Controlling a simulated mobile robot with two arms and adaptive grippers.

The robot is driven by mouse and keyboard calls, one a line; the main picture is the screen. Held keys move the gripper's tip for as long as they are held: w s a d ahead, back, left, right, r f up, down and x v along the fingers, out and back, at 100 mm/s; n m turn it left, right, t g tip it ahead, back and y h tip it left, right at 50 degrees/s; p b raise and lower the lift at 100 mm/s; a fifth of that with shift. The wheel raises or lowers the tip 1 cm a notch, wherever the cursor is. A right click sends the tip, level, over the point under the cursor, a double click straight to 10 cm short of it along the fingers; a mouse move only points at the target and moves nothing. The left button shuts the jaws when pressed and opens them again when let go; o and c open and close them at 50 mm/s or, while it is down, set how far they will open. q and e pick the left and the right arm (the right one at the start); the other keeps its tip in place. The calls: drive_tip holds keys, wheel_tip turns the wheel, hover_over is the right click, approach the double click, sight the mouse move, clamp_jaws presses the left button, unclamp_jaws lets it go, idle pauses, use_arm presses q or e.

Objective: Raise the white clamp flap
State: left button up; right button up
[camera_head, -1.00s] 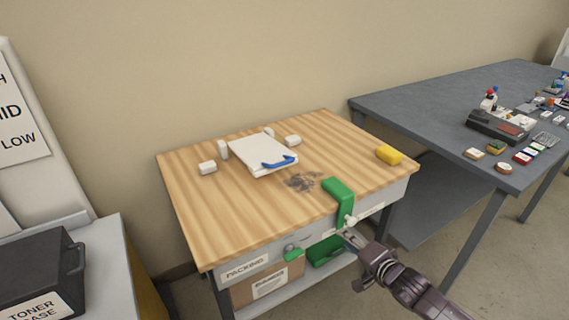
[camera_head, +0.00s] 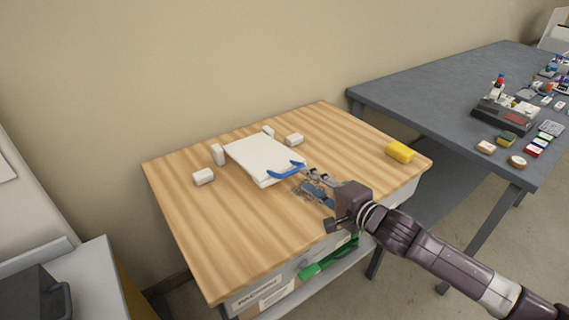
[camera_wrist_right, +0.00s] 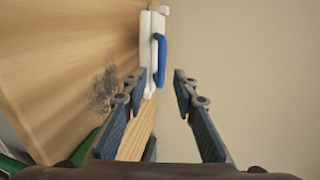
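The white clamp flap (camera_head: 262,157) lies flat on the wooden table, with a blue handle (camera_head: 285,171) on its front right edge. In the right wrist view the white flap (camera_wrist_right: 147,58) is seen edge-on and its blue handle (camera_wrist_right: 159,60) lies ahead of the fingers, slightly left of the gap's middle. My right gripper (camera_head: 306,178) is just right of the handle over the tabletop. Its fingers (camera_wrist_right: 157,88) are apart with nothing between them at the tips; contact with the handle is not visible. My left gripper is not in view.
Small white blocks (camera_head: 204,177) stand around the flap on the wooden table (camera_head: 215,240). A yellow block (camera_head: 400,152) is at the table's right. A green part (camera_head: 326,259) is at the front edge below my arm. A grey table (camera_head: 440,95) stands right.

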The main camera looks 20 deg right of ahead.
sight(294, 171)
drive_tip(key=x, duration=0.3)
drive_tip(key=shift+w+a+r+p, duration=0.1)
drive_tip(key=shift+w+r+p, duration=0.1)
drive_tip(key=shift+p, duration=0.1)
drive_tip(key=x, duration=0.3)
drive_tip(key=shift+w+f, duration=0.1)
drive_tip(key=shift+f, duration=0.05)
drive_tip(key=shift+w+a, duration=0.1)
drive_tip(key=shift+w, duration=0.1)
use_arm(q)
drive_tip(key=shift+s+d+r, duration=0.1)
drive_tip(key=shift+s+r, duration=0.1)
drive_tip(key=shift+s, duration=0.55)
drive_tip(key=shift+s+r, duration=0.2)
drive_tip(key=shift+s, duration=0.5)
use_arm(e)
drive_tip(key=shift+f, duration=0.1)
clamp_jaws()
